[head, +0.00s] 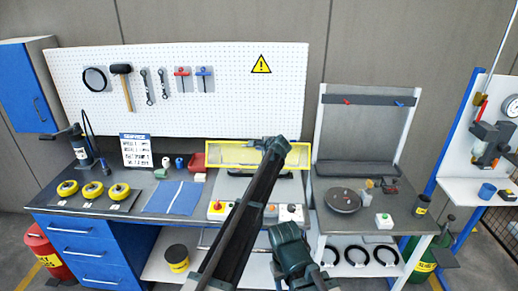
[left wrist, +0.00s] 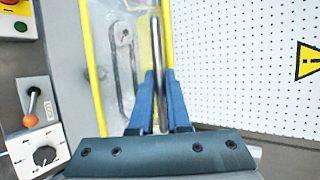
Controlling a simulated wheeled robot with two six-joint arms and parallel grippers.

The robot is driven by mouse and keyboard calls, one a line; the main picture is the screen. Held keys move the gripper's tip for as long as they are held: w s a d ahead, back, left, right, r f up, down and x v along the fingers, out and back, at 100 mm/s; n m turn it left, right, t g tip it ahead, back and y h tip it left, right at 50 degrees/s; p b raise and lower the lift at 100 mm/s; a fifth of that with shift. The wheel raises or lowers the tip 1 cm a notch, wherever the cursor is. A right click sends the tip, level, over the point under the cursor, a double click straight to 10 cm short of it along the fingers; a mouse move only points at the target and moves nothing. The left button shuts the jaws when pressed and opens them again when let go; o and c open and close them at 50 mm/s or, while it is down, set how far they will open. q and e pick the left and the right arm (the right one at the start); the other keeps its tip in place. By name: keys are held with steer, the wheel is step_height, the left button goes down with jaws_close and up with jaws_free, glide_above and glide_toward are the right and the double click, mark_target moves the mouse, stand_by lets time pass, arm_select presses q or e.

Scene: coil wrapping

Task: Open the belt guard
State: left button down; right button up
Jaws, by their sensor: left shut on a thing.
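The belt guard (head: 228,154) is a clear panel in a yellow frame at the back of the grey machine, just in front of the pegboard. How far it is tilted is hard to tell. In the left wrist view the guard (left wrist: 88,60) stretches up the picture, with a dark loop showing through its panel. My left gripper (head: 272,145) is at the guard's right part and covers some of it. In the left wrist view its blue fingers are shut on a metal handle bar (left wrist: 156,50).
The machine's front has control boxes with a red button (head: 217,206) and a dark knob (head: 291,212). A red bin (head: 198,161) and a blue mat (head: 174,198) lie to the left. A white pegboard (head: 220,105) stands close behind. A round dark plate (head: 342,200) is on the right bench.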

arm_select(q)
steer(key=shift+w+r, duration=0.15)
steer(key=shift+r, duration=0.1)
arm_select(e)
steer(key=shift+r, duration=0.25)
arm_select(q)
steer(key=c, duration=1.2)
jaws_free()
steer(key=shift+o, duration=0.2)
steer(key=shift+f, duration=0.1)
